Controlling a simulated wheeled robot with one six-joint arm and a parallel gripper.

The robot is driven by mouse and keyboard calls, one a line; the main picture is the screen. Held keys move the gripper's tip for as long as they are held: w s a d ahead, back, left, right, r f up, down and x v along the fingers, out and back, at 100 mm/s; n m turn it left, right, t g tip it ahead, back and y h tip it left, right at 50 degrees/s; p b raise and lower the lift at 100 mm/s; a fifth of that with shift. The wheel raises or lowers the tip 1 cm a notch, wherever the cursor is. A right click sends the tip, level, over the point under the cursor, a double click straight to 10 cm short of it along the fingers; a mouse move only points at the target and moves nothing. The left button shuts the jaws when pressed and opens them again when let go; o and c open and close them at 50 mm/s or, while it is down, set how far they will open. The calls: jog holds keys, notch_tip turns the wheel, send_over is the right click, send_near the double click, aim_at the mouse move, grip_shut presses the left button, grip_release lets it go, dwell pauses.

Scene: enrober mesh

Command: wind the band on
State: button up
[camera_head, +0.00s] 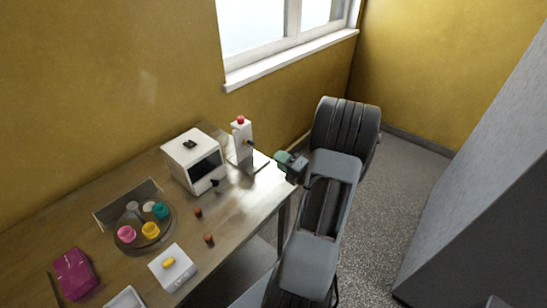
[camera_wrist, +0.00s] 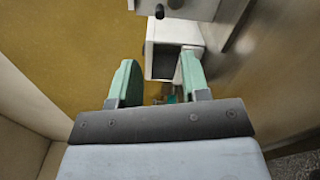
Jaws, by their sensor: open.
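A white boxy machine (camera_head: 194,160) with a dark front opening stands on the metal table (camera_head: 228,213), a dark knob low at its front. Right of it stands a white upright post (camera_head: 241,141) with a red top button and a dark side knob (camera_head: 250,142). My gripper (camera_head: 284,160), with green fingers, is right of the post, near the table's right end, apart from it. In the wrist view my gripper (camera_wrist: 159,82) is open with nothing seen between its fingers. A white box with a dark opening (camera_wrist: 174,50) shows beyond the fingertips. No band can be made out.
A round tray (camera_head: 123,245) holds pink, yellow and teal pots. Two small brown pieces (camera_head: 208,238) lie near the table's front edge. The wall is behind; a grey cabinet (camera_head: 490,180) stands right.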

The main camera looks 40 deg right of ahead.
jog(key=shift+s, duration=0.45)
